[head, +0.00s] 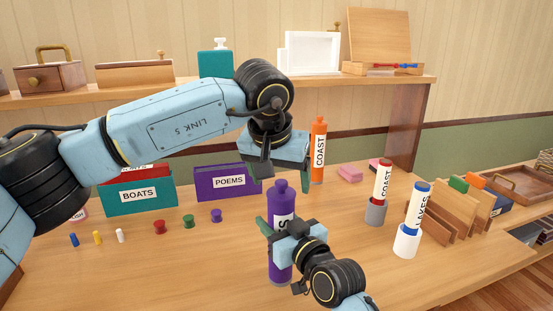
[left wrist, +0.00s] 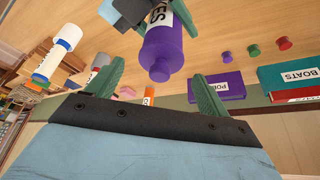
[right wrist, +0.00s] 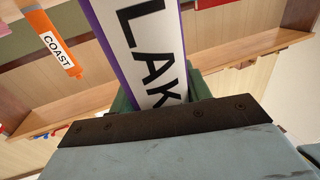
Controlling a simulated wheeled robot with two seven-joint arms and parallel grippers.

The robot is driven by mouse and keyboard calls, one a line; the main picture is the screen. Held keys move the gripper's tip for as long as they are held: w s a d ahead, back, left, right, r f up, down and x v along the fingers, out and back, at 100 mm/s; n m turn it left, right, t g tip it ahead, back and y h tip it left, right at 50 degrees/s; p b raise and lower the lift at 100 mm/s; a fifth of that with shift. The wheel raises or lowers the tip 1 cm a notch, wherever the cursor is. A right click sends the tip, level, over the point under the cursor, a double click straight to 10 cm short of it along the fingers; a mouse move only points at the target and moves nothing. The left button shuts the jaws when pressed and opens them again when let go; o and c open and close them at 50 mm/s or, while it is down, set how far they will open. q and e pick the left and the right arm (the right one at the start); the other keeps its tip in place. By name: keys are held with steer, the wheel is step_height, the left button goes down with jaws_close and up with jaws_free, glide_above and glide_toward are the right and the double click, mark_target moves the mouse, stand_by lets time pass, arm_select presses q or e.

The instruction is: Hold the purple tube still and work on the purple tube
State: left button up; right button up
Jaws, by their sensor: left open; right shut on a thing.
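The purple tube (head: 280,264) stands upright on the desk at the centre of the head view, with its knobbed purple cap (head: 280,187) on top. Its white label shows letters of "LAKES" in the right wrist view (right wrist: 148,45). My right gripper (head: 284,229) is shut around the tube's middle and hides part of the label. My left gripper (head: 277,174) is open just above the cap, fingers pointing down. In the left wrist view, the cap's knob (left wrist: 160,73) lies between the two green fingers, with no clear contact.
An orange COAST tube (head: 318,150) stands behind. A red-capped COAST tube (head: 382,180) and a blue-capped LAKES tube (head: 418,208) stand in holders at right. BOATS (head: 140,196) and POEMS (head: 222,182) boxes stand at left, with several small coloured pegs in front. A shelf (head: 180,83) runs behind.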

arm_select(q)
steer(key=shift+x, duration=0.95)
steer(key=shift+c, duration=0.2)
steer(key=c, duration=1.2)
steer(key=shift+o, duration=0.2)
steer(key=shift+r, duration=0.2)
steer(key=shift+r, duration=1)
